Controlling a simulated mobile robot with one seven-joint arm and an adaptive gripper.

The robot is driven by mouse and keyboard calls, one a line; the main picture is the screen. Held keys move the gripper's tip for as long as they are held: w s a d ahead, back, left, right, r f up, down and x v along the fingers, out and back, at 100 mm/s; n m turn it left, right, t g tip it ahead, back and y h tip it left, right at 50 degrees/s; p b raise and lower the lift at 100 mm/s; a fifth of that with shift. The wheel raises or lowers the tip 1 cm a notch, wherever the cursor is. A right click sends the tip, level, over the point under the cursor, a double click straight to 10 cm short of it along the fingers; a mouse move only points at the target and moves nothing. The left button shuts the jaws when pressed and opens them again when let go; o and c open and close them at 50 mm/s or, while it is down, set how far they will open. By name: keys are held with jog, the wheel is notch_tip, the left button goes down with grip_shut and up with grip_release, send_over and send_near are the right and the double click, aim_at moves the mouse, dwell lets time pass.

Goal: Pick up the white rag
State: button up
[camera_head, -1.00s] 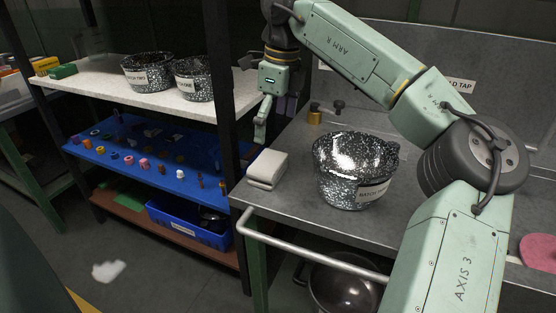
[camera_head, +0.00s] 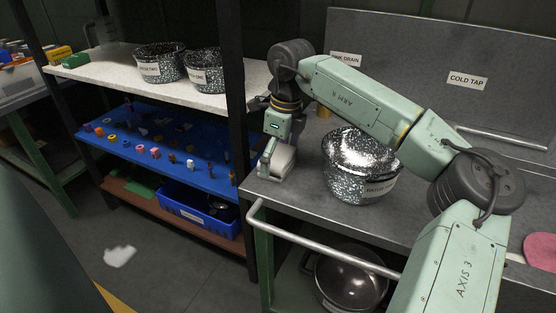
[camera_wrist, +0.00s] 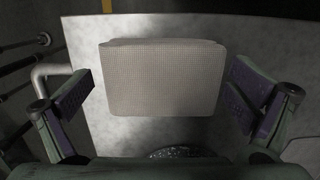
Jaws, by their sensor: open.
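The white rag is a folded, block-like cloth (camera_head: 283,160) at the left front corner of the grey metal counter. In the wrist view the rag (camera_wrist: 163,78) shows its waffle texture and lies between the two finger pads, with a gap on each side. My gripper (camera_wrist: 166,98) is open and apart from the rag. In the head view my gripper (camera_head: 270,160) is at the rag, and its fingers partly hide the rag's left side.
A speckled pot (camera_head: 358,185) stands on the counter just right of the rag. A front rail (camera_head: 325,246) runs along the counter (camera_head: 300,195). A dark shelf post (camera_head: 236,120) stands close on the left. A pink cloth (camera_head: 540,248) lies at the right.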

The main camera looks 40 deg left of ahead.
jog(key=shift+c, duration=0.2)
jog(key=c, duration=1)
jog(key=shift+r, duration=0.1)
jog(key=shift+c, duration=0.2)
